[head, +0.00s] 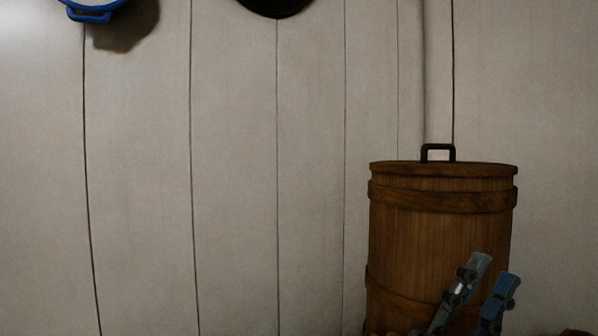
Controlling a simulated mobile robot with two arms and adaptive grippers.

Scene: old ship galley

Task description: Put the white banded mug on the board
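Neither the white banded mug nor the board is in view. The lower part of the gripper is cut off by the bottom edge of the picture.
A lidded wooden barrel (440,235) with a dark handle stands against the pale plank wall (235,180). A blue pan (92,8) and a dark round thing (274,6) show at the top edge. A small brown thing (575,332) is cut off at bottom right.

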